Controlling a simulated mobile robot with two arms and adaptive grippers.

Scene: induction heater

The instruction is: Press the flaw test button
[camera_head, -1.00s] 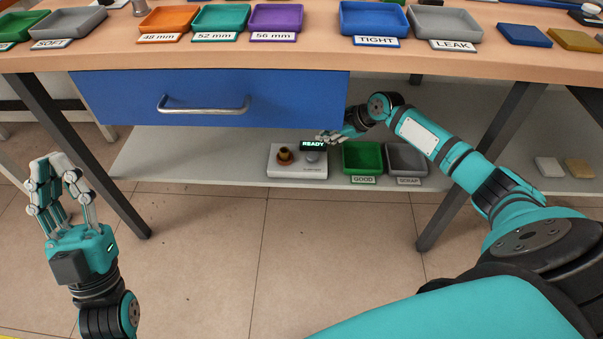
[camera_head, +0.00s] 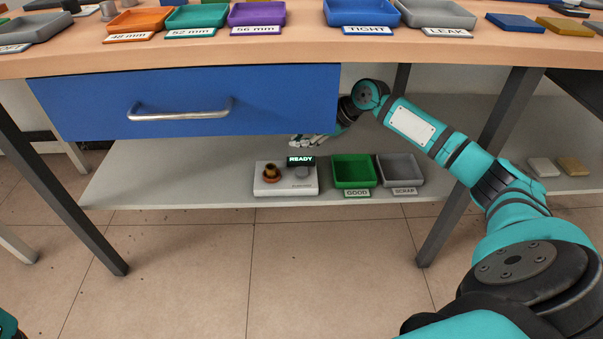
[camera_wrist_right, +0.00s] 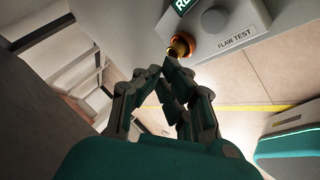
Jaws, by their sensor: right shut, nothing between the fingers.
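The flaw tester is a pale box (camera_head: 286,188) on the lower shelf, with a lit READY display (camera_head: 301,161). Its round grey button (camera_head: 302,173) also shows in the right wrist view (camera_wrist_right: 215,20), above the FLAW TEST label (camera_wrist_right: 234,40). A brass-coloured part (camera_head: 271,173) sits on the box left of the button; in the wrist view (camera_wrist_right: 181,46) it is just beyond my fingertips. My right gripper (camera_head: 296,141) is shut and empty, above and behind the box, apart from the button. My left gripper's fingers are outside the head view; only a teal bit shows bottom left.
A green GOOD tray (camera_head: 353,184) and a grey SCRAP tray (camera_head: 402,182) stand right of the tester. The blue drawer (camera_head: 80,107) and the tabletop (camera_head: 300,53) hang over the shelf (camera_head: 150,180). The shelf left of the tester is clear.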

